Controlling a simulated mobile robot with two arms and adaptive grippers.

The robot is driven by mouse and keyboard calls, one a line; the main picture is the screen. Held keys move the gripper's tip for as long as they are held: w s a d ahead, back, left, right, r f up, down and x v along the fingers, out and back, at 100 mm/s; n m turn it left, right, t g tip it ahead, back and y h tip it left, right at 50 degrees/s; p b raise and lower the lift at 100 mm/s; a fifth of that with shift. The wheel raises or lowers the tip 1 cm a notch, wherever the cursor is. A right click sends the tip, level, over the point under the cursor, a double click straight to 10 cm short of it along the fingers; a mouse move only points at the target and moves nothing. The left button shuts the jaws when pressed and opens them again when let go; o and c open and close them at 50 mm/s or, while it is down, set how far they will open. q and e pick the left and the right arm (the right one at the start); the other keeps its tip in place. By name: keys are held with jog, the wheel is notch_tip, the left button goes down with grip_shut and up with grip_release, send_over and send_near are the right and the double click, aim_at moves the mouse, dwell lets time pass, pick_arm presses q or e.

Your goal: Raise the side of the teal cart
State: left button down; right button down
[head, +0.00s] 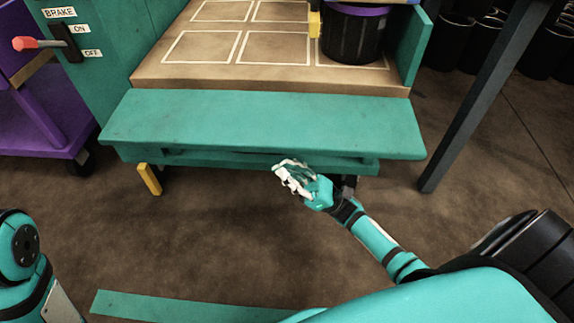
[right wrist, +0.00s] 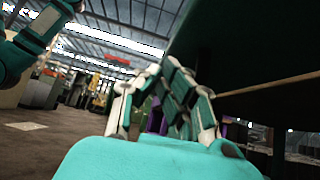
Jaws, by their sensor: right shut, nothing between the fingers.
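The teal cart (head: 388,169) stands in front of me with a tan deck (head: 160,75). Its teal side (head: 260,122) is folded down and sticks out toward me along the deck's front edge. My right gripper (head: 286,172) is shut and empty at the side's lower front edge, right of the middle; I cannot tell whether it touches. In the right wrist view its fingers (right wrist: 168,100) are close together, with the dark underside of the side (right wrist: 250,45) above and to the right. My left gripper is out of view.
A brake lever (head: 65,42) with ON and OFF labels is on the teal end wall at left. A black bin (head: 352,38) with a purple rim stands on the deck. A purple cart (head: 40,115) is at left, a dark post (head: 480,95) at right. The floor before the cart is mostly clear.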

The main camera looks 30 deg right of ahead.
jog(key=shift+r, duration=0.9)
jog(key=shift+r, duration=0.1)
